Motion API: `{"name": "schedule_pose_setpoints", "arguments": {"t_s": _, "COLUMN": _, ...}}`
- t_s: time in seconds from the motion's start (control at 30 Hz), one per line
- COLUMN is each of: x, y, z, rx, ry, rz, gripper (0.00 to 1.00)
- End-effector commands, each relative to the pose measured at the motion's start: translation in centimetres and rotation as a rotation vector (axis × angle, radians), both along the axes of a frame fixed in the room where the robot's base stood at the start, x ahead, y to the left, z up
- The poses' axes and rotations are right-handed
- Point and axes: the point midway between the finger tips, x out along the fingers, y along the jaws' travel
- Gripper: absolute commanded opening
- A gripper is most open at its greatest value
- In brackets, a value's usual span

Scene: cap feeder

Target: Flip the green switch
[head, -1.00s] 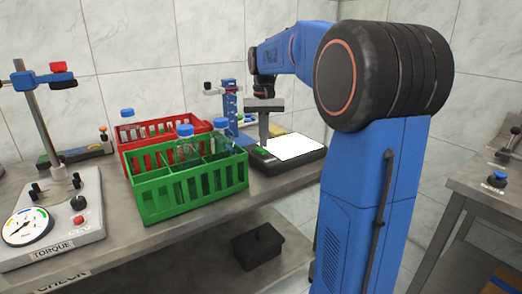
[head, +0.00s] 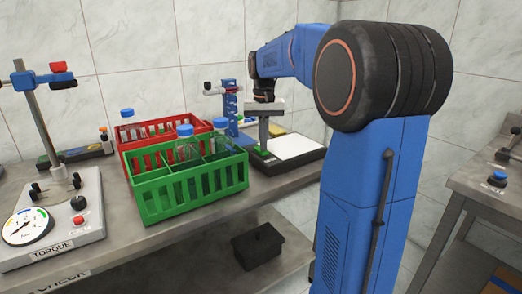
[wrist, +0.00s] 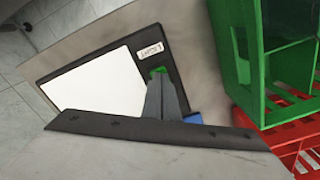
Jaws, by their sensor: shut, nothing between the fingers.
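The green switch (wrist: 157,71) sits on the black frame of a flat box with a white panel (wrist: 98,88), beside a small label. In the head view the box (head: 312,157) lies on the bench behind the green rack, and its panel looks plain white and unlit. My gripper (wrist: 159,82) is shut and empty, pointing down with its tips at the switch. In the head view my gripper (head: 263,148) stands over the box's left part. The tips partly hide the switch, so I cannot tell whether they touch it or which way it is tilted.
A green rack (head: 160,190) with blue-capped bottles stands close left of the box, with a red rack (head: 126,146) behind it. A blue stand (head: 230,108) is behind my gripper. A torque tester (head: 60,225) is at far left. The bench front is clear.

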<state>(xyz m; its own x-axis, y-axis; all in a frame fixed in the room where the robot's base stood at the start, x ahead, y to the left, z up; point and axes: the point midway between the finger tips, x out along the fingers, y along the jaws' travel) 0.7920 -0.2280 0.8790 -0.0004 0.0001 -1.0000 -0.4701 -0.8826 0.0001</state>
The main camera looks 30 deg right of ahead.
Motion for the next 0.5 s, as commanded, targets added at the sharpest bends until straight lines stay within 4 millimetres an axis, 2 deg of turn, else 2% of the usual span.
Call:
{"name": "schedule_pose_setpoints", "arguments": {"t_s": 0.3, "x": 0.01, "y": 0.00, "z": -0.31, "rx": 0.000, "ry": -0.001, "rz": 0.000, "gripper": 0.00}}
{"name": "schedule_pose_setpoints", "arguments": {"t_s": 0.5, "x": 0.04, "y": -0.01, "z": 0.50, "rx": -0.001, "ry": -0.002, "rz": 0.000, "gripper": 0.00}}
